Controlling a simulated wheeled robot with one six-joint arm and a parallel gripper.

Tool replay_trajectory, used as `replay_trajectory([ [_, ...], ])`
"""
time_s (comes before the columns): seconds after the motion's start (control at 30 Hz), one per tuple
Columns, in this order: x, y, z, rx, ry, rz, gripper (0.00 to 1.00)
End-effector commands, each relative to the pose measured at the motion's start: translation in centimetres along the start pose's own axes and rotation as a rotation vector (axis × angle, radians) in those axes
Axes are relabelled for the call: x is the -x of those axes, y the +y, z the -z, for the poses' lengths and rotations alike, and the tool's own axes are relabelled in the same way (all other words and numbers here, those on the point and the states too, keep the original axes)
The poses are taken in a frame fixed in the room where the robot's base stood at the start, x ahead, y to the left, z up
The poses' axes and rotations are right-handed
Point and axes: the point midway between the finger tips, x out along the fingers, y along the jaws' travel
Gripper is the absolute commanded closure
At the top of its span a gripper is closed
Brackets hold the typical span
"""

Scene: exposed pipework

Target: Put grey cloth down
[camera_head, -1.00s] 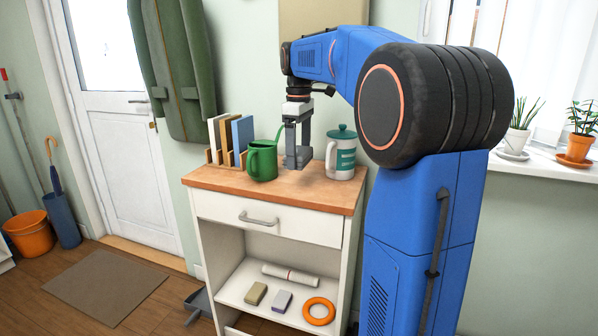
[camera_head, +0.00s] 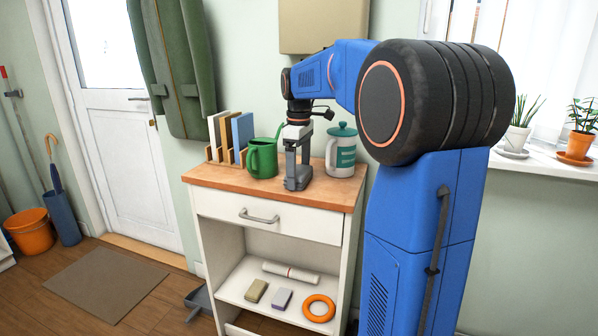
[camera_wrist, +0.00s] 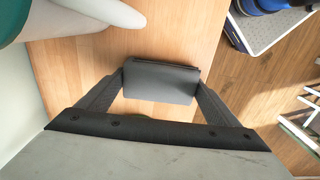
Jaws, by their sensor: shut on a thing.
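The grey cloth (camera_wrist: 160,82) is a small folded dark grey piece between my fingertips in the wrist view. In the head view the cloth (camera_head: 297,184) is a grey block low over the wooden cabinet top (camera_head: 227,182), between the green watering can and the lidded canister. My gripper (camera_head: 297,178) points straight down and is shut on the cloth; its two fingers (camera_wrist: 161,84) flank it in the wrist view. The cloth is at or just above the wood; I cannot tell if it touches.
The green watering can (camera_head: 262,158) stands close left of my gripper, and the white and teal canister (camera_head: 341,152) close right. An upright rack (camera_head: 230,138) is at the back left. The front of the top is clear. Several small items lie on the shelf (camera_head: 240,288) below.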

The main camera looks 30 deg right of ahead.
Motion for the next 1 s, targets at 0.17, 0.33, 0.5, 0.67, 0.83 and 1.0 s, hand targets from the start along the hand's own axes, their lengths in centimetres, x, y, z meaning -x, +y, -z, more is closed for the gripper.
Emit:
replay_trajectory([
  [0.17, -0.1, 0.0, 0.0, 0.000, 0.000, 0.000, 0.00],
  [0.33, 0.0, 0.0, 0.0, 0.000, 0.000, 0.000, 0.00],
  [0.5, 1.2, 0.0, 0.0, 0.000, 0.001, -0.001, 0.00],
  [0.67, 3.9, 0.1, 0.0, 0.000, 0.001, -0.002, 0.00],
  [0.83, 7.2, 0.1, 0.0, 0.000, 0.001, -0.002, 0.00],
  [1.0, 10.0, 0.0, 0.0, 0.000, 0.001, -0.001, 0.00],
])
